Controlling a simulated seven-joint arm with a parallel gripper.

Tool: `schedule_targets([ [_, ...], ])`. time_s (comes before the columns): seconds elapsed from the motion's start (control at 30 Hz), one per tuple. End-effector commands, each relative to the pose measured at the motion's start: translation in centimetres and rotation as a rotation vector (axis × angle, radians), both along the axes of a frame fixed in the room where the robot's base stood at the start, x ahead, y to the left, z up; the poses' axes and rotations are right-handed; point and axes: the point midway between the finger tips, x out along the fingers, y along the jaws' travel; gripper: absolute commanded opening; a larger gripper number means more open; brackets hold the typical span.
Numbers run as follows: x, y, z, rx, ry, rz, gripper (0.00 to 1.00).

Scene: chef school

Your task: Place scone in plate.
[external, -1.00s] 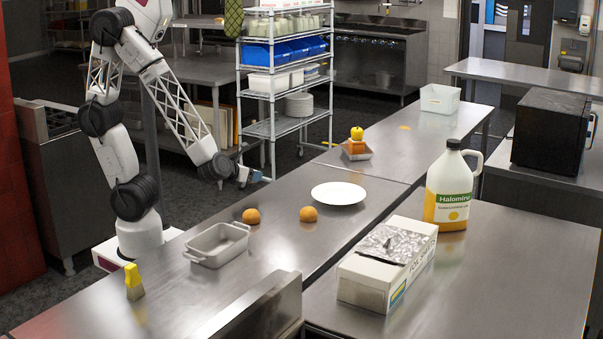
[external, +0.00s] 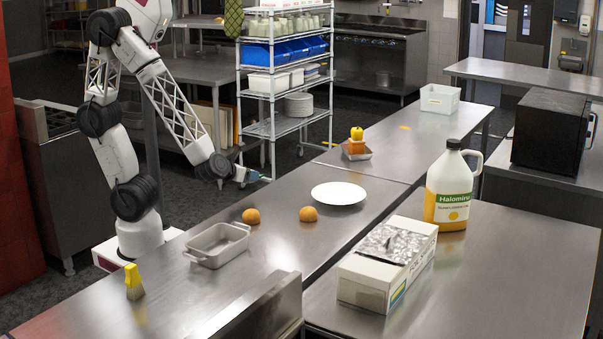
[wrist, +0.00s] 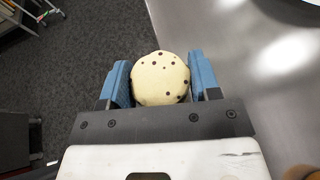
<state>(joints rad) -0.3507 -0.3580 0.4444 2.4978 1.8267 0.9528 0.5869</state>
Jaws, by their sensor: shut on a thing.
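A pale round scone with dark spots (wrist: 160,82) sits between the two blue fingers of my gripper (wrist: 160,72) in the wrist view. My gripper is shut on it, with a finger on each side. In the external view my gripper (external: 254,177) is in the air near the far-left edge of the steel table; the scone is too small to make out there. The white round plate (external: 338,193) lies on the table to the right of my gripper and looks empty. A sliver of it shows at the top right of the wrist view.
Two brown round buns (external: 251,216) (external: 308,214) lie on the table in front of the plate. A grey baking dish (external: 217,246) and a yellow brush (external: 134,282) are nearer. A jug (external: 453,190) and a foil box (external: 385,270) stand to the right. Floor shows under my gripper.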

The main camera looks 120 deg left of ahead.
Motion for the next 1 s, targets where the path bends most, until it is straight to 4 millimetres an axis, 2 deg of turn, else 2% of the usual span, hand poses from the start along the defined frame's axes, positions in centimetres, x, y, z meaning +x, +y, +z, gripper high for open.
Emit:
schedule_targets([
  [0.17, 0.9, 0.4, 0.1, 0.001, 0.0, 0.009, 0.33],
  [0.37, 3.2, 1.5, 0.5, 0.002, 0.0, 0.035, 0.33],
  [1.0, 14.9, 6.8, 1.0, 0.002, 0.0, 0.168, 0.33],
])
